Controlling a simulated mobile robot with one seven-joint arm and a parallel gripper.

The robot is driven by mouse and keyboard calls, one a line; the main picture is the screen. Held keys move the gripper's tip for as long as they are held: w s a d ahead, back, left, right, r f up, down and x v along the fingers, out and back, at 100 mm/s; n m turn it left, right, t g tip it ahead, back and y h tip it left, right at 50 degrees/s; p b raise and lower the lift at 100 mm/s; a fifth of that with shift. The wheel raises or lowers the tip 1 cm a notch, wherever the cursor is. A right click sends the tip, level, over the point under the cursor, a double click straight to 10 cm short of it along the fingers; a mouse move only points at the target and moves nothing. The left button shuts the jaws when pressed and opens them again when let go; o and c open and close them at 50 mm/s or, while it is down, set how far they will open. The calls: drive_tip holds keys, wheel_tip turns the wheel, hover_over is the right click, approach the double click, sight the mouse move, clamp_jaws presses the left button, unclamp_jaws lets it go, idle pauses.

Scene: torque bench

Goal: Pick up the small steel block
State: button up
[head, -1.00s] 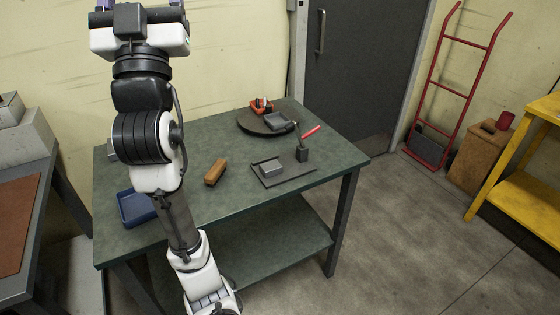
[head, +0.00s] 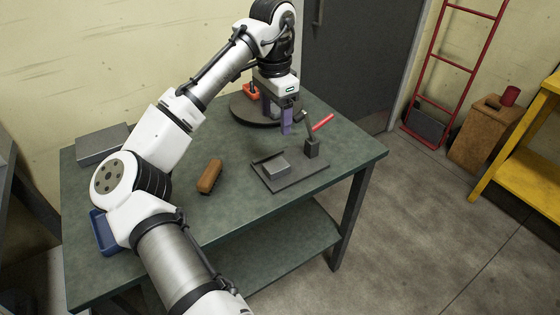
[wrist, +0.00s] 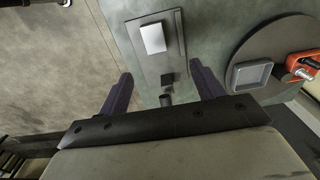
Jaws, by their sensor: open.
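The small steel block (head: 277,167) is a pale grey box lying on a dark flat plate (head: 304,182) on the green table. In the wrist view the block (wrist: 153,38) lies beyond the fingertips, on the plate. A dark post with a red handle (head: 322,122) stands at the plate's back right corner. My gripper (head: 279,124) has two purple fingers pointing down, above the table near the round turntable, behind the block. In the wrist view my gripper (wrist: 162,80) is open with nothing between its fingers.
A dark round turntable (head: 240,111) carries an orange holder (head: 250,90) and a grey square dish (wrist: 253,76). A brown brush (head: 209,177) lies left of the plate. A blue tray (head: 103,232) and a grey box (head: 102,145) are at the left. The table's front middle is clear.

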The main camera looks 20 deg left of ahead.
hover_over(276, 165)
drive_tip(key=f, duration=0.8)
drive_tip(key=shift+w+a, duration=0.25)
drive_tip(key=shift+w, duration=0.05)
drive_tip(key=shift+s+d+f+p, duration=0.15)
drive_tip(key=shift+f+p, duration=0.1)
drive_tip(key=shift+f, duration=1.25)
drive_tip(key=shift+s+d+f+p, duration=0.15)
drive_tip(key=shift+f+p, duration=0.1)
drive_tip(key=shift+f, duration=1.2)
drive_tip(key=shift+c, duration=0.5)
drive_tip(key=c, duration=1.3)
drive_tip(key=shift+w+r, duration=0.1)
drive_tip(key=shift+r, duration=0.05)
drive_tip(key=shift+c, duration=0.2)
